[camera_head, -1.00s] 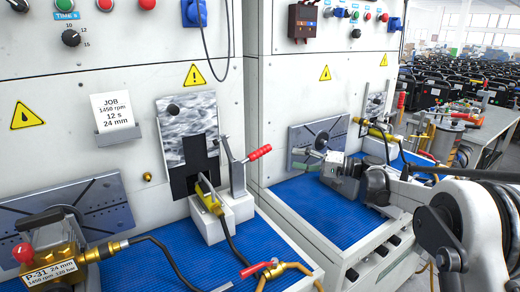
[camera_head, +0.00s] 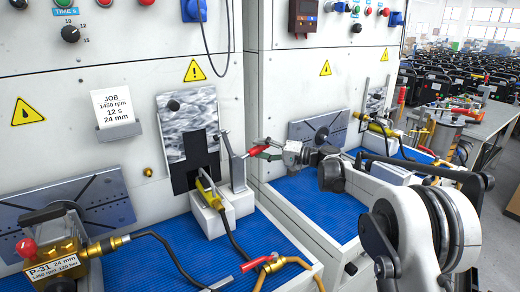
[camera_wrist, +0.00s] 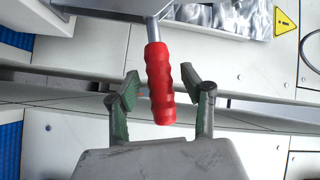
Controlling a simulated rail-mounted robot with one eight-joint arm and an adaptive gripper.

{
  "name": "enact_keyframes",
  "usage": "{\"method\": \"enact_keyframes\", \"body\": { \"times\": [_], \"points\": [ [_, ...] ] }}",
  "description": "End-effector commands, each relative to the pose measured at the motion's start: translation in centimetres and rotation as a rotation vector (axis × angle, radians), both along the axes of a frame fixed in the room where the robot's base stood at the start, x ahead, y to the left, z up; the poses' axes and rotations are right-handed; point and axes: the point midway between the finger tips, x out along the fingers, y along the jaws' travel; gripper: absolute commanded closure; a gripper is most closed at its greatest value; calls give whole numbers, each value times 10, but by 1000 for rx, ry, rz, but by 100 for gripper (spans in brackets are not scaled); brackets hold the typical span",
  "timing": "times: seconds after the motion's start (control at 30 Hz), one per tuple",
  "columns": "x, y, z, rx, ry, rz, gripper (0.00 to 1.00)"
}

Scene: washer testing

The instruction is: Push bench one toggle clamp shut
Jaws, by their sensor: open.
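The toggle clamp (camera_head: 236,169) stands on a white block on the left bench, with a grey metal arm and a red handle (camera_head: 258,149) that sticks out to the right and slightly up. In the wrist view the red handle (camera_wrist: 160,85) lies between the fingers of my gripper (camera_wrist: 163,92), its end pointing toward the palm. My gripper (camera_head: 278,150) is open around the handle's end, with a gap showing at the right finger. Contact on the left side cannot be told.
A blue mat (camera_head: 165,245) covers the left bench, with a brass pump (camera_head: 52,250) at its left. A red-levered valve and hose (camera_head: 268,262) sit at the front edge. A second bench with a blue mat (camera_head: 310,200) stands to the right, beneath my arm.

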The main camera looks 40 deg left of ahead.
Motion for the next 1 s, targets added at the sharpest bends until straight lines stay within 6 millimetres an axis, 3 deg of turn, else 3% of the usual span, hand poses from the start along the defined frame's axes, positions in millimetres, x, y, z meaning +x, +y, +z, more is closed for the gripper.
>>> {"method": "enact_keyframes", "body": {
  "times": [0.33,0.67,1.0],
  "points": [
    [-2,4,0,0,0,0,58],
    [-2,4,0,0,0,0,100],
    [1,1,1,-2,-5,-3,100]
  ]
}}
